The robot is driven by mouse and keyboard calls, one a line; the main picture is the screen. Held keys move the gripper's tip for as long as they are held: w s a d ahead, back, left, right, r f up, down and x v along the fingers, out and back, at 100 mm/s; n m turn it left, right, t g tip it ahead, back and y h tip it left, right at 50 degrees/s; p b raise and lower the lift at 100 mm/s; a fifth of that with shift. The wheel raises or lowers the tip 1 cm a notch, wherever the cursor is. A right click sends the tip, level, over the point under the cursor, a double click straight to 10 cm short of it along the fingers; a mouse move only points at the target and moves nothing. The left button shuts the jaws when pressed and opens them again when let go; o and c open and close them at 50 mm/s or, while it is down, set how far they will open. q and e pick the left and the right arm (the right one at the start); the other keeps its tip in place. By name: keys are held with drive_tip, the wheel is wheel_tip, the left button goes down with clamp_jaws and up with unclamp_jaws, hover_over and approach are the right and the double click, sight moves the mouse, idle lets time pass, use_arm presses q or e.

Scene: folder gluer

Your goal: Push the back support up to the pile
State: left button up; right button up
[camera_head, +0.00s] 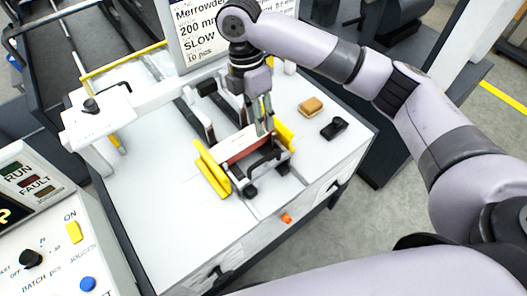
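A low pile of flat reddish-brown pieces (240,143) lies on the white machine table, between two yellow side guides, one on the left (212,170) and one on the right (284,135). A black bracket, which looks like the back support (267,168), stands at the near side of the pile. I cannot tell whether it touches the pile. My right gripper (264,130) points down over the pile's right end, close to the right guide and the bracket. Its fingertips are close together; whether they are shut or touch anything is unclear. My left gripper is not in view.
A tan block (311,106) and a black object (334,128) lie on the table's right side. A white overhead arm (130,98) crosses at the left. A sign (198,35) stands behind. A control panel (62,250) is at lower left. The table's front left is clear.

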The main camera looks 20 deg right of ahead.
sight(264, 158)
drive_tip(key=f, duration=0.4)
drive_tip(key=s+f+p, duration=0.1)
drive_tip(key=f, duration=0.2)
drive_tip(key=s+f+p, duration=0.1)
drive_tip(key=f, duration=0.3)
drive_tip(key=shift+s+d+f, duration=0.15)
drive_tip(key=shift+d+f, duration=0.15)
drive_tip(key=shift+d, duration=0.05)
clamp_jaws()
